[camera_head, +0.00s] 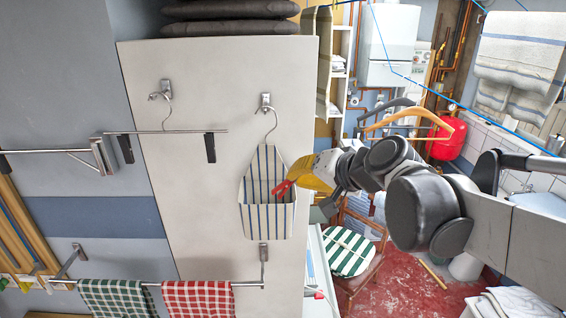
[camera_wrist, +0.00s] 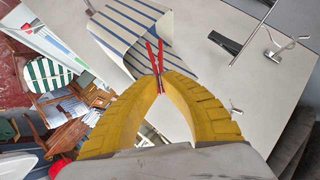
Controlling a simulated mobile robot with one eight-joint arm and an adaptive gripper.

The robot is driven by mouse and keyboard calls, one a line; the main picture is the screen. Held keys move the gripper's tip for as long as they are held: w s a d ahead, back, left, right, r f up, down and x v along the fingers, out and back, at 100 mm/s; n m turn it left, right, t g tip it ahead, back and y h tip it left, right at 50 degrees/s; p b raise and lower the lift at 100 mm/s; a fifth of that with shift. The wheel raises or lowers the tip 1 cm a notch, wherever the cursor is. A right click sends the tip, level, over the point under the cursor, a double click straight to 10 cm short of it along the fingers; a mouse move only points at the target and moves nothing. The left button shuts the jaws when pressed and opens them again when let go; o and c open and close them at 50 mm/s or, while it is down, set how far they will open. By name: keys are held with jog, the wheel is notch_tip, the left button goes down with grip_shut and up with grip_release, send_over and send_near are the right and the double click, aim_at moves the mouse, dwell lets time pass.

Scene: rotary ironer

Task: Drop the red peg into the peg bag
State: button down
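The red peg (camera_head: 283,187) is pinched between the yellow fingertips of my gripper (camera_head: 304,179). In the wrist view the red peg (camera_wrist: 154,58) sticks out past the closed fingertips of my gripper (camera_wrist: 160,84). The peg bag (camera_head: 266,218) is white with blue stripes and hangs on a wire hanger from a hook on the pale panel. In the head view the peg overlaps the right side of the bag's opening. The peg bag (camera_wrist: 125,25) also shows behind the peg in the wrist view. I cannot tell whether the peg is inside the opening or in front of it.
A clip hanger (camera_head: 165,131) hangs left of the bag. A rail (camera_head: 200,284) with green and red checked cloths (camera_head: 198,299) runs below. Wooden hangers (camera_head: 410,122) hang on a line at the right. A chair with a striped cushion (camera_head: 347,252) stands below my arm.

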aim_at(277, 170)
jog(key=w+a+b, duration=0.1)
jog(key=w, duration=0.1)
jog(key=w+a+f+b, duration=0.1)
jog(key=w+a, duration=0.1)
jog(key=w+a+f+b, duration=0.1)
jog(key=w, duration=0.1)
jog(key=shift+w+a, duration=0.2)
jog(key=shift+w, duration=0.2)
dwell(0.3)
dwell(0.4)
jog(key=c, duration=1)
grip_release()
jog(key=shift+c, duration=0.2)
jog(key=shift+s+d, duration=0.1)
jog(key=s+d+r+p, duration=0.1)
jog(key=s+d+p, duration=0.1)
jog(key=s+d, duration=0.2)
jog(key=shift+s+r, duration=0.25)
jog(key=shift+s, duration=1)
